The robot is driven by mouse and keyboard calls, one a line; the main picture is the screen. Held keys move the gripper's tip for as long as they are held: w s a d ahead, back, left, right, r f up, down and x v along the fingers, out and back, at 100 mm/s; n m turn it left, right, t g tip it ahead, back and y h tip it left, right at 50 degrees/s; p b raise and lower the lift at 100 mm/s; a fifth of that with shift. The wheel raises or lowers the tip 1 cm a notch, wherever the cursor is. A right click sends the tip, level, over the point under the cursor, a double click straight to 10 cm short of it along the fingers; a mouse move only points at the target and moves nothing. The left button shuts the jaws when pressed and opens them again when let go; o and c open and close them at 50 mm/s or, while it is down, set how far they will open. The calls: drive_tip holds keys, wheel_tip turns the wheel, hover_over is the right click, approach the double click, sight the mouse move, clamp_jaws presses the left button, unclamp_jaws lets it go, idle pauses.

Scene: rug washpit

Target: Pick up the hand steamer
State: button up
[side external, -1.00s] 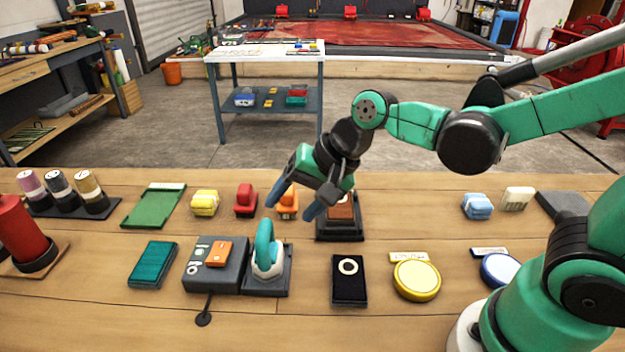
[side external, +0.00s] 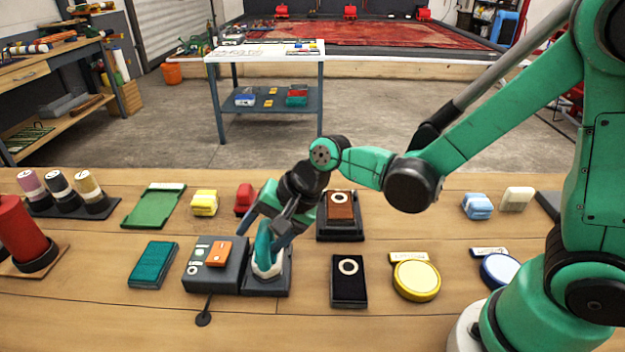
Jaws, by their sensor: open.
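The hand steamer (side external: 264,262) has a teal handle and a whitish base. It stands on a dark grey square stand (side external: 266,285) on the wooden bench, in the side external view. My gripper (side external: 262,232) is open and low over the steamer.
A grey control box (side external: 201,268) with an orange block stands just left of the stand. A red item (side external: 245,198) and a brown brush-like block (side external: 341,206) are behind. A black pad (side external: 348,286) lies to the right, with bare bench between.

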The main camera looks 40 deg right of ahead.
drive_tip(key=shift+c, duration=0.3)
clamp_jaws()
drive_tip(key=shift+r, duration=0.15)
wheel_tip(320, 180, up, 20)
idle(0.6)
